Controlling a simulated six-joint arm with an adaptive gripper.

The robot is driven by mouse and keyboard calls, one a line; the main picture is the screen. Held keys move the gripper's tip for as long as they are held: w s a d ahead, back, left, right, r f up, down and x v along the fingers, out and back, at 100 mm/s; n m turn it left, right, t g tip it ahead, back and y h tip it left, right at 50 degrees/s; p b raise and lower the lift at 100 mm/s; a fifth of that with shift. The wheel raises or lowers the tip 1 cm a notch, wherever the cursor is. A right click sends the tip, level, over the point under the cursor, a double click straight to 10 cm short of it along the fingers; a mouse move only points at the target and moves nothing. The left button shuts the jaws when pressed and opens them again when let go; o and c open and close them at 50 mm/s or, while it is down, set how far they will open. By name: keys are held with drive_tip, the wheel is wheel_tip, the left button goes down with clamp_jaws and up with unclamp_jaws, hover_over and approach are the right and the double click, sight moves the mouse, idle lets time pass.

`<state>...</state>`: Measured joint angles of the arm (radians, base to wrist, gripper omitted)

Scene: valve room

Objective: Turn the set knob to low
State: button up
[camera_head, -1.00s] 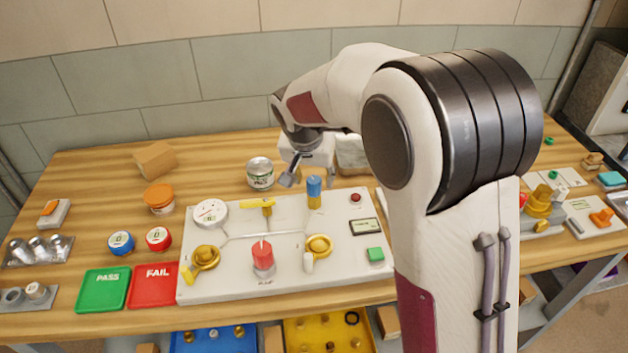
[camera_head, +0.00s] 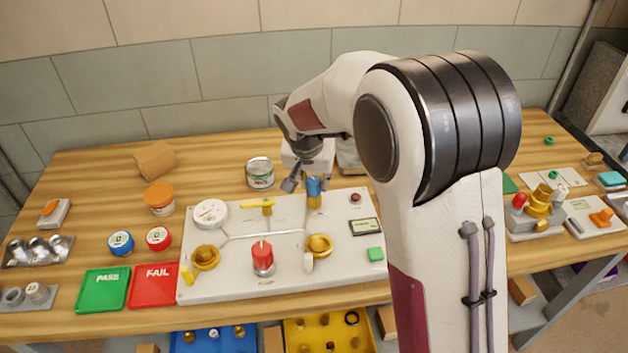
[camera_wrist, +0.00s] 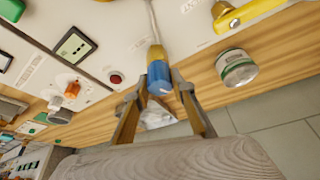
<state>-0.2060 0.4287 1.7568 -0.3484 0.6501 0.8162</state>
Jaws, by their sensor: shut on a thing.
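A blue cylindrical knob (camera_head: 314,187) on a brass-coloured stem stands at the back of the white valve panel (camera_head: 335,275). Its label is too small to read, so I cannot tell for sure that it is the set knob. My gripper (camera_head: 302,184) is at this knob in the head view. In the wrist view my gripper (camera_wrist: 158,88) has one finger on each side of the blue knob (camera_wrist: 158,76) and is shut on it. Part of the knob's sides is hidden by the fingers. No low mark is legible.
A yellow lever (camera_head: 257,205) and a silver-green can (camera_head: 260,173) stand left of the blue knob. A red knob (camera_head: 263,257), brass wheels, a small display (camera_head: 365,227) and a green button (camera_head: 376,254) are on the panel.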

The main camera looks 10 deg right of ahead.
drive_tip(key=shift+n+y, duration=0.3)
drive_tip(key=shift+n, duration=0.5)
drive_tip(key=shift+n+y, duration=0.5)
drive_tip(key=shift+n, duration=0.9)
drive_tip(key=shift+n+y, duration=0.9)
drive_tip(key=shift+n, duration=1.3)
drive_tip(key=shift+n+g+y, duration=0.5)
drive_tip(key=shift+n+y, duration=0.2)
drive_tip(key=shift+n, duration=1.5)
drive_tip(key=shift+n+g+y, duration=0.5)
drive_tip(key=shift+n+g, duration=0.1)
drive_tip(key=shift+n, duration=1.4)
drive_tip(key=o, duration=1.1)
